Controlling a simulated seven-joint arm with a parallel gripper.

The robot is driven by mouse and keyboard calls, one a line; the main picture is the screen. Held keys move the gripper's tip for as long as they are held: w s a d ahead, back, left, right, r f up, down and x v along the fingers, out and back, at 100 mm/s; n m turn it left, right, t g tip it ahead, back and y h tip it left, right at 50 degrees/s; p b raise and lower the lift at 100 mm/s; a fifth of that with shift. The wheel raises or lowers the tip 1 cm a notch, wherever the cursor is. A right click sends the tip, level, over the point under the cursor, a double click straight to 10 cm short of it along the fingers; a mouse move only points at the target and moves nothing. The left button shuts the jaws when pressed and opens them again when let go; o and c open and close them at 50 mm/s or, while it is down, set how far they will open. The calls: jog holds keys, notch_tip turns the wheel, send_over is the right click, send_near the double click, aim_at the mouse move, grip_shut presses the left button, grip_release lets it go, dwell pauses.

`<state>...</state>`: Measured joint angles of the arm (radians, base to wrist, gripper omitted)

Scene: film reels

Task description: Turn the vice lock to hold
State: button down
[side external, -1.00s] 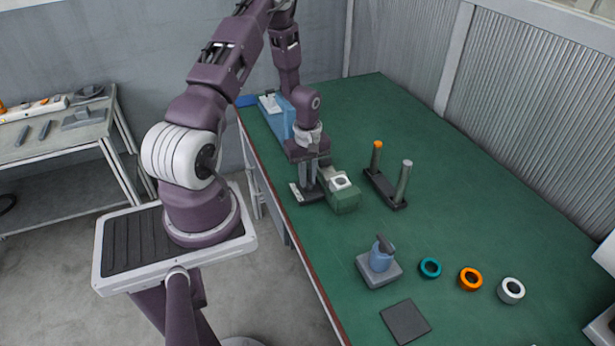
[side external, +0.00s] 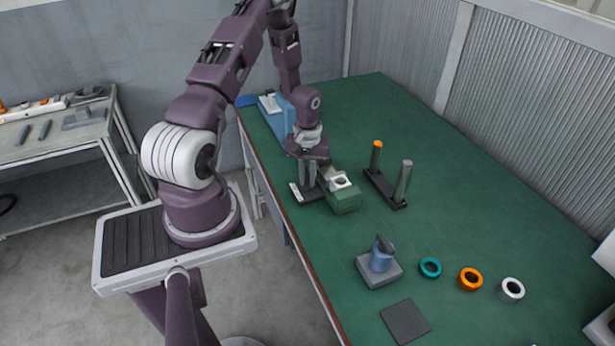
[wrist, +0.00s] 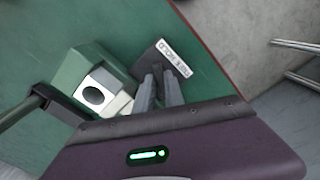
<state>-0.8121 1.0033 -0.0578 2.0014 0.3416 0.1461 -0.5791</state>
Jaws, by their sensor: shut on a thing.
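The vice is a green block (side external: 345,201) with a white top part around a dark round hole. In the wrist view the vice (wrist: 75,72) is left of my fingers. Beside it lies a dark lock plate (side external: 302,195) with a white label; the lettering (wrist: 174,57) is too small to read surely. My gripper (side external: 308,184) points down over this plate. In the wrist view my gripper (wrist: 160,82) is shut on a small dark lock handle (wrist: 157,71) standing on the plate. The fingers partly hide the handle.
Right of the vice is a dark stand (side external: 384,188) with two upright posts. A blue-grey fixture (side external: 379,271), a teal ring (side external: 430,268), an orange ring (side external: 471,279) and a white ring (side external: 512,290) are nearer the camera. The table's left edge is close to the plate.

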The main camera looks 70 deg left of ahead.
aim_at(307, 181)
jog(key=m, duration=0.6)
jog(key=shift+m, duration=0.3)
jog(key=m, duration=0.4)
jog(key=shift+m, duration=0.7)
jog(key=c, duration=1.4)
grip_release()
jog(key=shift+c, duration=0.2)
jog(key=shift+r, duration=0.1)
notch_tip(307, 181, up, 7)
jog(key=shift+f, duration=0.1)
